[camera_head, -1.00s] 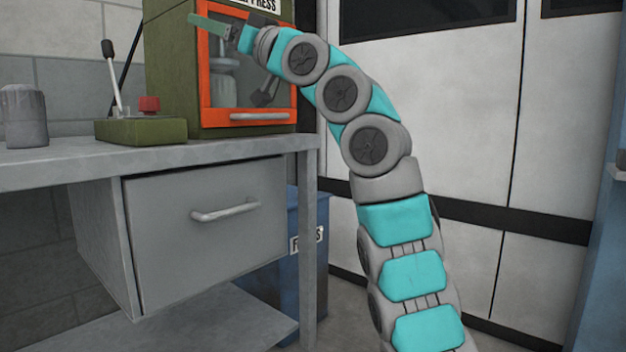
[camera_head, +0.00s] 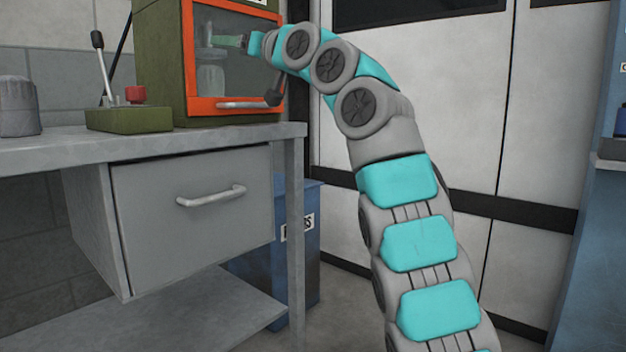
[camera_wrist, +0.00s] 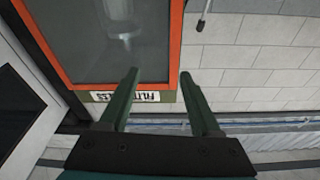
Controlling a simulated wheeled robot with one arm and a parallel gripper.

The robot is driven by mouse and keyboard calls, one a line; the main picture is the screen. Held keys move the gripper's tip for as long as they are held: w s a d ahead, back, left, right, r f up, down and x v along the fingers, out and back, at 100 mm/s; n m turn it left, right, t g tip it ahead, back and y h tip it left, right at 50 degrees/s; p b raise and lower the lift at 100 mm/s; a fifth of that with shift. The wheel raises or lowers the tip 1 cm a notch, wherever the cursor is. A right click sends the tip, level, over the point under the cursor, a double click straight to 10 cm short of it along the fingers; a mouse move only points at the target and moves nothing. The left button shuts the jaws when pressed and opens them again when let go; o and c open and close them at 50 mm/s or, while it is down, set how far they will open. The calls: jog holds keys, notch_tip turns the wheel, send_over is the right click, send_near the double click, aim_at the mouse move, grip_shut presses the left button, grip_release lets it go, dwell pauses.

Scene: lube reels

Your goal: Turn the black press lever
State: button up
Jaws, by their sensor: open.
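A lever with a black knob (camera_head: 97,40) and pale shaft stands tilted on a green control box (camera_head: 130,119) at left. In the wrist view, a black-tipped lever (camera_wrist: 202,24) shows at the top, right of the press. Another black knob (camera_head: 273,97) on a dark rod is at the lower right of the press door; my arm partly covers it. I cannot tell which is the press lever. The green press (camera_head: 160,60) has an orange-framed glass door. My gripper (camera_head: 225,41) is before the glass. Its fingers are apart and empty in the wrist view (camera_wrist: 158,75).
The grey bench (camera_head: 60,150) carries the press, control box with red button (camera_head: 135,95), and a grey cylinder (camera_head: 18,106). A drawer (camera_head: 190,230) is below. A blue bin (camera_head: 298,270) stands under the right end. White panels (camera_head: 430,100) stand behind my arm.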

jog(key=w+d+f+m+h, duration=0.25)
jog(key=d+f+h, duration=0.2)
jog(key=f, duration=0.25)
jog(key=w+d+f+m+h, duration=0.2)
jog(key=d+f+m+h, duration=0.15)
jog(key=d+f, duration=0.3)
jog(key=s+d+f+m+g+h, duration=0.1)
jog(key=s+d+f+g, duration=0.1)
jog(key=s+d+f, duration=0.35)
jog(key=s+d+f+m+g+h, duration=0.1)
jog(key=s+d+f+g+h, duration=0.1)
jog(key=f, duration=0.7)
jog(key=s+d+f+g+h, duration=0.1)
jog(key=s+d+f+g, duration=0.2)
jog(key=f, duration=0.4)
jog(key=s+d+f+g+h, duration=0.1)
jog(key=s+d+f+g, duration=0.2)
jog(key=s+f, duration=0.85)
jog(key=s+d+f+g+h, duration=0.1)
jog(key=s+d+f+g, duration=0.2)
jog(key=s+f, duration=0.85)
jog(key=s+d+f+g+h, duration=0.1)
jog(key=s+d+f+g, duration=0.3)
jog(key=s, duration=1.5)
notch_tip(320, 180, up, 14)
jog(key=a+t+p, duration=0.1)
jog(key=p, duration=1.3)
jog(key=shift+w+a+t+p, duration=0.15)
jog(key=shift+w+t+p, duration=0.15)
jog(key=shift+w, duration=0.1)
